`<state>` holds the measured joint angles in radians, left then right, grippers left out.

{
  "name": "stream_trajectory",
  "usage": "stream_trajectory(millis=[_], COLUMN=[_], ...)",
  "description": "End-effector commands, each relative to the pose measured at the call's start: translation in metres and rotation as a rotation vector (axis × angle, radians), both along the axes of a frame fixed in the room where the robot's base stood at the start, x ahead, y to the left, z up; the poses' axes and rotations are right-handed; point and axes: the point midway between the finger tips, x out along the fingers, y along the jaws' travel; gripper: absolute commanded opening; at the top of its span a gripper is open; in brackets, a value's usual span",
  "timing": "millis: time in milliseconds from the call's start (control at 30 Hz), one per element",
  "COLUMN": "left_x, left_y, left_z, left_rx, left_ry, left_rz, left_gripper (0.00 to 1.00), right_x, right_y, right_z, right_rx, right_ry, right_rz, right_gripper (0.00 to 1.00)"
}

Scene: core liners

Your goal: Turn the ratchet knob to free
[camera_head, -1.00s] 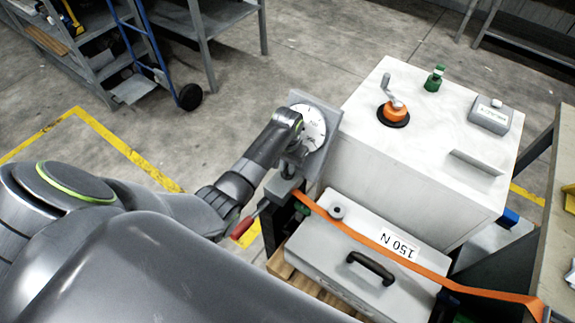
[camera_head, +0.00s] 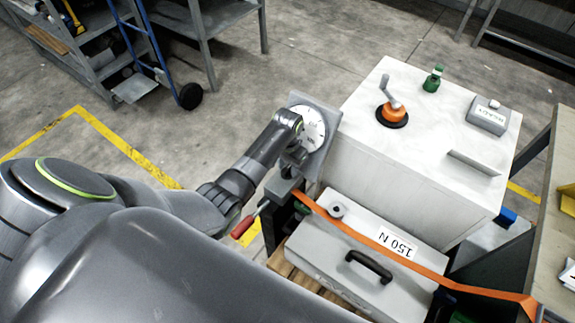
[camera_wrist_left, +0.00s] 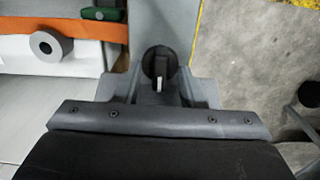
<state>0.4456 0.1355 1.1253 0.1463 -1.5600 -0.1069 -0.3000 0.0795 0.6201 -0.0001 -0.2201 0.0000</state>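The ratchet block (camera_head: 281,187) is a grey housing on a dark post at the near left corner of the load, with an orange strap (camera_head: 385,252) running from it. My left gripper (camera_head: 290,168) is at this block, partly hidden by my wrist. In the left wrist view, a dark round knob (camera_wrist_left: 156,58) with a pale-tipped lever sits on a grey surface. My left fingers (camera_wrist_left: 158,92) are apart on either side of it, and no firm grip shows. A red handle (camera_head: 243,227) sticks out left of the block. My right gripper is not in view.
A round dial (camera_head: 311,128) on a plate stands right beside my wrist.

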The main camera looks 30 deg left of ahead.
Motion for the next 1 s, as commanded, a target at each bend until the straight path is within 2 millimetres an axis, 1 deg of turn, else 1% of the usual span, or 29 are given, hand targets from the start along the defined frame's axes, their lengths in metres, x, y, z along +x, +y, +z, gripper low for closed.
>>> stream_trajectory(millis=[200,267,367,467,800,933,1000], left_x=[0.0,0.0,0.0,0.001,0.001,0.001,0.0], left_y=[0.0,0.0,0.0,0.0,0.0,0.0,0.0], left_z=[0.002,0.006,0.019,0.039,0.122,0.15,0.162], left_rx=[0.0,0.0,0.0,0.0,0.001,0.001,0.001], left_ry=[0.001,0.0,-0.001,-0.004,-0.006,-0.004,0.0], left_rz=[0.001,0.001,0.001,0.0,0.0,-0.001,0.0], left_gripper=[0.36,0.36,0.36,0.36,0.36,0.36,0.36], right_x=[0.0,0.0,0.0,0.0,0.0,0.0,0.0], right_y=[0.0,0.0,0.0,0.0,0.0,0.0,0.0], right_z=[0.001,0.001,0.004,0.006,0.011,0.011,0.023], right_rx=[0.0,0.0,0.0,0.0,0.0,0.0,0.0], right_ry=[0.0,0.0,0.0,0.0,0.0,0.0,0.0], right_rz=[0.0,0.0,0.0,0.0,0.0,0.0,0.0], right_gripper=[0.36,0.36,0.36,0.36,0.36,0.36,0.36])
